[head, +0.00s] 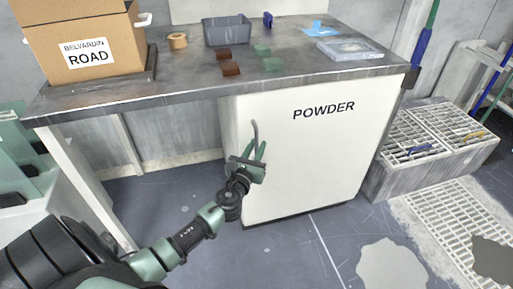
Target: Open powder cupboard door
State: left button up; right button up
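The white powder cupboard (310,165) stands under the workbench, with "POWDER" printed on its door. The door looks shut. A grey curved handle (254,128) shows near the door's left edge; its lower part is hidden at my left gripper. My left gripper (260,144) is in front of the door at the handle's lower end. Its green fingers point up and stand apart, with a gap showing between the tips. I cannot tell whether they touch the handle. My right gripper is not in view.
The workbench (190,82) carries a cardboard box (85,45), a tape roll (177,41), a grey bin (227,31), small blocks and a clear case (349,49). A grated crate (430,145) stands close right of the cupboard. Floor before the door is mostly clear, with a pale patch (392,265) at right.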

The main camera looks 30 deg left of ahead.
pick_arm(q)
grip_shut()
dwell(1.4)
